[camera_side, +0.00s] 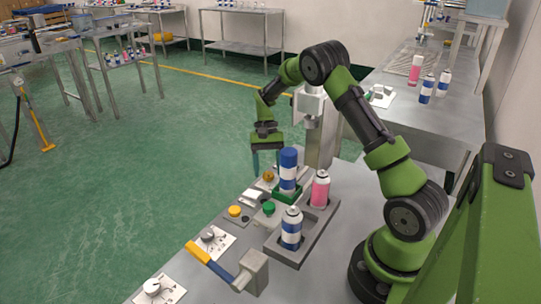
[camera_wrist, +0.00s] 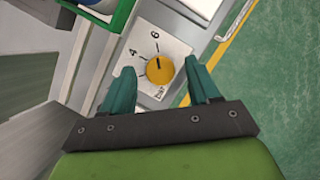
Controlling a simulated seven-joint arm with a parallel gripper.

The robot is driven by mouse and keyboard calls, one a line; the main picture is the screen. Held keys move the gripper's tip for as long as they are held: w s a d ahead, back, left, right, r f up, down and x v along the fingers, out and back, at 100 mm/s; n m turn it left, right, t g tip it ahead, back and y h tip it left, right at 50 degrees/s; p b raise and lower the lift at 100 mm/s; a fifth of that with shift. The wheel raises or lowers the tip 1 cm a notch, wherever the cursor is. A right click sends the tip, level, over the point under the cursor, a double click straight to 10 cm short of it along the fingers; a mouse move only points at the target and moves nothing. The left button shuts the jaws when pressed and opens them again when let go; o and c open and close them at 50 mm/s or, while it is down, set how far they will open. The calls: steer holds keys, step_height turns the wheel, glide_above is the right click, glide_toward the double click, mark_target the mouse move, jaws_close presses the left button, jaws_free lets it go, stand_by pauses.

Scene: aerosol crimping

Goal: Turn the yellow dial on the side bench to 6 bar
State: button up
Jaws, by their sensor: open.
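The yellow dial (camera_wrist: 160,69) sits on a white plate (camera_wrist: 178,48) printed with a 4 and a 6 in the wrist view. A short dark mark on the dial points up, roughly toward the 6. My gripper (camera_wrist: 161,82) is open, with one teal finger to the left of the dial and one to the right. Gaps show between the fingers and the dial, and nothing is held. In the side view my gripper (camera_side: 266,160) points down just above the dial (camera_side: 269,175), which looks small and orange there.
A blue-topped can (camera_side: 288,168) stands in a green holder close to the right of my gripper. A pink can (camera_side: 320,188) and a blue-white can (camera_side: 291,228) stand on a grey tray. A yellow-handled lever (camera_side: 210,262) and a yellow button (camera_side: 235,211) are nearer the camera.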

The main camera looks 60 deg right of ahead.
steer(key=v, duration=1.6)
steer(key=shift+r, duration=0.3)
steer(key=shift+w, duration=0.1)
steer(key=s+a+r+n+t+h, duration=0.1)
steer(key=s+a+r+n+t, duration=0.1)
steer(key=s+a+r, duration=0.3)
steer(key=s+a+r+n+t+h, duration=0.1)
steer(key=s+a+r+n+t, duration=0.15)
steer(key=a+r, duration=0.35)
steer(key=s+a+f+n+t, duration=0.1)
steer(key=s+a+f+t, duration=0.1)
steer(key=s+a, duration=0.4)
steer(key=s+a+f+t, duration=0.2)
steer(key=s+a+t, duration=0.1)
steer(key=s+a, duration=0.3)
steer(key=shift+s+n, duration=0.35)
steer(key=shift+s, duration=0.4)
